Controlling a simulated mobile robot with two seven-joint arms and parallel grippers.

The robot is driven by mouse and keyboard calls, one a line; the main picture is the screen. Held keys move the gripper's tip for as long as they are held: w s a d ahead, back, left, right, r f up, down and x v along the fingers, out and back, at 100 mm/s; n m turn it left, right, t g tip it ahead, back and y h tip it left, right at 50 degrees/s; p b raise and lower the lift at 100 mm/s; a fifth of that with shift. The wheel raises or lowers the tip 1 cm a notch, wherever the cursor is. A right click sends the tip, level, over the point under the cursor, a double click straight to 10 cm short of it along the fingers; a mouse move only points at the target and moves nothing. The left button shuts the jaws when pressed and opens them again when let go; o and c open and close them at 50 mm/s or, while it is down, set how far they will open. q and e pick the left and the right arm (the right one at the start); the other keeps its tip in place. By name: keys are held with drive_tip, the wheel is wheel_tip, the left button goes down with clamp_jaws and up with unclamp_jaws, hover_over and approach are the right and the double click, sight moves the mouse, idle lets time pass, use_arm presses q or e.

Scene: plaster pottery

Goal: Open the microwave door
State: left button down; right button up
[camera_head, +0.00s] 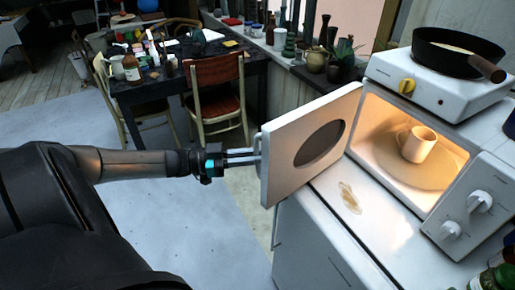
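The white microwave (375,113) stands on a white cabinet at the right, its lit inside showing. Its door (292,160), with a dark oval window, is swung wide open to the left. A white mug (416,145) stands on the plate inside. My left gripper (256,157) reaches in from the left, its fingertips at the door handle (257,143) on the outer edge of the door. The two fingers lie parallel with a narrow gap, and the door edge hides whether they hold the handle. My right gripper is out of view.
A black pan (455,52) sits on a white hotplate (425,84) on top of the microwave. Pots and plants line the windowsill behind the door. A wooden chair (217,96) and a cluttered dark table (150,88) stand behind my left arm. A stain marks the cabinet top.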

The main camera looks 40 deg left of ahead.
use_arm(q)
drive_tip(key=c, duration=0.8)
unclamp_jaws()
drive_tip(key=shift+w, duration=0.1)
drive_tip(key=shift+c, duration=0.2)
drive_tip(key=v, duration=1.5)
drive_tip(key=shift+p, duration=0.45)
